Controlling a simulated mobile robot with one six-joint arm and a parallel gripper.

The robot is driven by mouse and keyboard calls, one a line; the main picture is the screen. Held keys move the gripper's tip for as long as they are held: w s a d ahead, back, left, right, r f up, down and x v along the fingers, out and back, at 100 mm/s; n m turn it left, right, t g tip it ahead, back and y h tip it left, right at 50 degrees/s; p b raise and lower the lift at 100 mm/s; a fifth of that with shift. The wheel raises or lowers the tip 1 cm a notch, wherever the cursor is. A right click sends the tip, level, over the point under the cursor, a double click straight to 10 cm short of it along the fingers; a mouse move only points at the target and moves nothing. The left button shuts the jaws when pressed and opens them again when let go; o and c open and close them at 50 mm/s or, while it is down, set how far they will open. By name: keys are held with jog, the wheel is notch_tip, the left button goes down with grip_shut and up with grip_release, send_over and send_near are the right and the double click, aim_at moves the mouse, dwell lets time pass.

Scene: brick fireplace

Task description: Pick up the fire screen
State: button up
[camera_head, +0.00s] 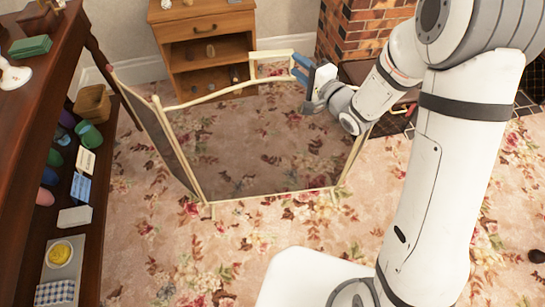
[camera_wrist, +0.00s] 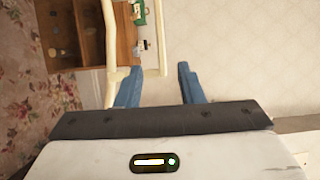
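The fire screen (camera_head: 250,195) has a cream frame with dark see-through mesh and folded side panels. It stands upright on the floral carpet in the head view. A raised cream handle loop (camera_head: 271,53) rises from its top edge. My gripper (camera_head: 298,68), with blue fingers, is at the right end of this loop. In the wrist view my gripper (camera_wrist: 157,75) is open, its two fingers well apart. The corner of the cream handle loop (camera_wrist: 161,40) reaches between the fingertips, with gaps visible. Whether a finger touches it I cannot tell.
A wooden drawer cabinet (camera_head: 205,45) stands behind the screen. A brick fireplace (camera_head: 360,35) with a dark tiled hearth (camera_head: 525,103) is at the back right. A dark wooden shelf unit (camera_head: 105,215) with several items lines the left. Carpet in front is mostly clear.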

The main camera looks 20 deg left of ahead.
aim_at(284, 55)
jog(key=x, duration=0.6)
jog(key=shift+s+a+r+b, duration=0.1)
jog(key=shift+a+b, duration=0.25)
grip_shut()
dwell(1.0)
jog(key=shift+r, duration=0.25)
